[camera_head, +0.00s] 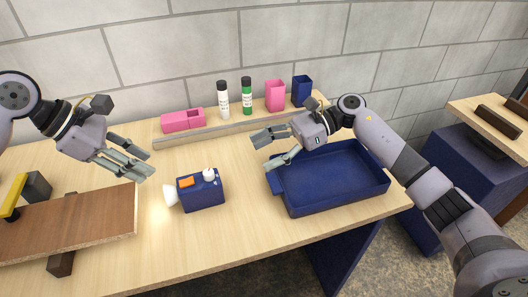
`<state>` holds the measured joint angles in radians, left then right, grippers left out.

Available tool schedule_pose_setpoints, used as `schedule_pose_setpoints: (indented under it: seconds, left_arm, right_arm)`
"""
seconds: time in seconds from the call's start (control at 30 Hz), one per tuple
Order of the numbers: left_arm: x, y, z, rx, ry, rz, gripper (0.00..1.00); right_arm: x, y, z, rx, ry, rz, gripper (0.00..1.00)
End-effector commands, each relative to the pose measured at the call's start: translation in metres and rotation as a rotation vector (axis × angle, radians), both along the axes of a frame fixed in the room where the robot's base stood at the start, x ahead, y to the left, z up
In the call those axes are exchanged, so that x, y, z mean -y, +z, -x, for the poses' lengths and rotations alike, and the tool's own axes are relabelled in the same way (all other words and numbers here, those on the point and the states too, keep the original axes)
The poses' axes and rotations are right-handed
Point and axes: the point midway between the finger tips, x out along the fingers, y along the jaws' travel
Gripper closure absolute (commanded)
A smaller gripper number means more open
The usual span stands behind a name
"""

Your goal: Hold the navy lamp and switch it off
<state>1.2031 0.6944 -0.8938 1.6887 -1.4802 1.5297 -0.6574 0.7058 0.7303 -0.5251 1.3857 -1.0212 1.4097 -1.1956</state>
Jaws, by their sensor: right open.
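The navy lamp (203,194) is a small box lying on the table left of the tray. It has an orange part and a white knob on top and a white head (170,195) at its left end. A bright glow on the table beside the head shows it is lit. My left gripper (144,164) hangs above and left of the lamp, apart from it; its fingers look close together, but the gap is unclear. My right gripper (268,151) is open and empty, above and right of the lamp, by the left edge of the navy tray.
The navy tray (340,193) stands empty on the right. A brown board (85,225) lies at left with a yellow-handled tool (14,195). Behind a rail (190,135) stand a pink box (182,121), two bottles (247,97), a pink cup (275,97) and a navy cup (301,92).

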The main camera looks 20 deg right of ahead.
Motion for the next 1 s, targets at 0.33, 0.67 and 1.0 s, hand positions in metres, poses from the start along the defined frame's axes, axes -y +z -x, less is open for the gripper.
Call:
schedule_pose_setpoints:
  seconds: [0.33,0.67,1.0]
  left_arm:
    - [0.000,0.000,0.000,0.000,0.000,0.000,0.67]
    - [0.000,0.000,0.000,0.000,0.000,0.000,0.67]
    - [0.000,0.000,0.000,0.000,0.000,0.000,0.67]
  right_arm:
    - [-0.025,-0.016,-0.001,0.112,0.066,0.091,0.28]
    - [-0.085,-0.040,0.002,0.109,0.065,0.088,0.28]
    - [-0.143,-0.064,0.004,0.109,0.063,0.088,0.28]
